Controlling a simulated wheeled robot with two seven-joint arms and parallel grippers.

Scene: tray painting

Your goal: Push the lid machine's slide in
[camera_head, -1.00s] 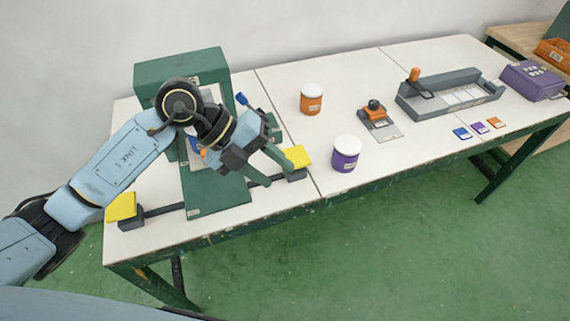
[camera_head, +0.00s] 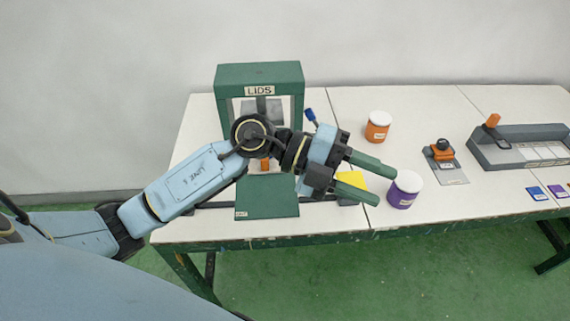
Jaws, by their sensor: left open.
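The lid machine (camera_head: 230,78) is a green frame labelled LIDS at the back left of the table. Its flat green base plate (camera_head: 266,200) reaches toward the front edge. A small orange part (camera_head: 265,165) shows under the frame, partly hidden by my left arm; I cannot tell if it belongs to the slide. A blue-tipped lever (camera_head: 310,115) stands at the machine's right side. My left gripper (camera_head: 382,186) is open and empty, right of the machine. Its green fingers point right, over the yellow pad (camera_head: 352,180) and toward the purple-bodied tub (camera_head: 405,192); contact cannot be told.
An orange tub (camera_head: 377,127) stands behind the gripper. Further right are a small plate with an orange-and-black knob (camera_head: 443,150), a long grey fixture (camera_head: 500,158) and coloured tags (camera_head: 538,193). The table's front edge (camera_head: 330,240) is close below.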

